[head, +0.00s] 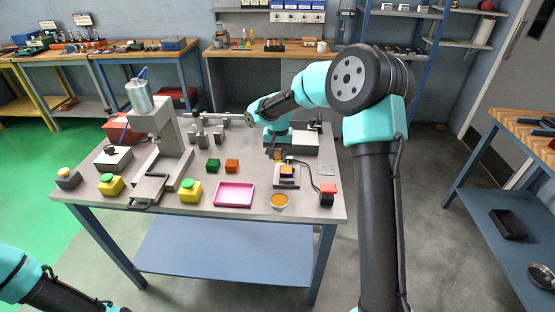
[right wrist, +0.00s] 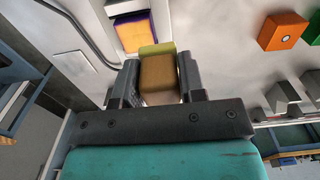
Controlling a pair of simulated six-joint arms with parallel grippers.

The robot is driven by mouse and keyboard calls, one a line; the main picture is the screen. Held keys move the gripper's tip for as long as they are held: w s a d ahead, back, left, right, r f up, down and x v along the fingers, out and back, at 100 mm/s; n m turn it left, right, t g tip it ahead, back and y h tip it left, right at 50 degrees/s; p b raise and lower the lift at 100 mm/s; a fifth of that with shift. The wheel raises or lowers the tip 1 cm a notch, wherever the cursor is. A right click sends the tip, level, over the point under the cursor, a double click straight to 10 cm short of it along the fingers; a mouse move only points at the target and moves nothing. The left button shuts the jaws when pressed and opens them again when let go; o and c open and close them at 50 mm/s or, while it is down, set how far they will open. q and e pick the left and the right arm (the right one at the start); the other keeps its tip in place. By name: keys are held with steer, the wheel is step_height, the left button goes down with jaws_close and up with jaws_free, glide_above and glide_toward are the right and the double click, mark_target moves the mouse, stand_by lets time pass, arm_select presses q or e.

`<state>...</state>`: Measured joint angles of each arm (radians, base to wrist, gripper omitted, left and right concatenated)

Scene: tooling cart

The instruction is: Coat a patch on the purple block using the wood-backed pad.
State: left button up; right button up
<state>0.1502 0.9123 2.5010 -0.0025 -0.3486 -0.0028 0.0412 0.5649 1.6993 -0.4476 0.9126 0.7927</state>
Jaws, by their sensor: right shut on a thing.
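My right gripper (head: 278,150) is shut on the wood-backed pad (head: 277,155), behind the purple block. In the right wrist view the gripper (right wrist: 158,82) has the brown wooden back (right wrist: 158,74) between its fingers, with a yellow-green pad layer (right wrist: 157,49) at its far end. The purple block (head: 287,170) sits in a pale fixture; it also shows in the right wrist view (right wrist: 129,18), purple at the edges with an orange face. The pad appears apart from the block.
A pink tray (head: 234,195) lies left of the dish. Green (head: 213,166) and orange (head: 232,166) blocks stand behind it. A red-and-black item (head: 327,194) with a cable stands at the right corner. A grey press (head: 160,145) fills the left side.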

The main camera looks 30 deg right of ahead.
steer(key=shift+r, duration=1.8)
